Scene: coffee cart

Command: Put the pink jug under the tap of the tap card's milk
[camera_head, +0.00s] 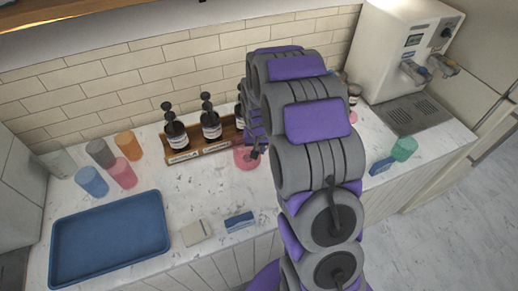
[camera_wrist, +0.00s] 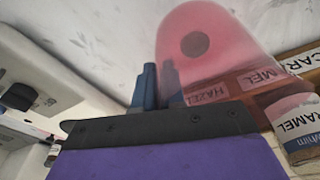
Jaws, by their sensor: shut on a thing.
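A translucent pink jug (camera_head: 245,160) is on or just above the counter, right in front of the syrup rack in the head view. It fills the top middle of the wrist view (camera_wrist: 207,45). My gripper (camera_wrist: 158,88) is shut on the pink jug, its two blue-grey fingers at the jug's side. My arm hides part of the jug in the head view. The white dispenser (camera_head: 402,45) with taps (camera_head: 428,68) stands at the back right above a grey drip tray (camera_head: 411,113). I cannot read a milk label or a tap card.
A wooden rack (camera_head: 205,148) holds syrup bottles. A green cup (camera_head: 404,149) and a small blue block (camera_head: 382,165) stand in front of the drip tray. Several cups (camera_head: 121,172) and a blue tray (camera_head: 108,240) are at left. Another blue block (camera_head: 239,221) lies near the front edge.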

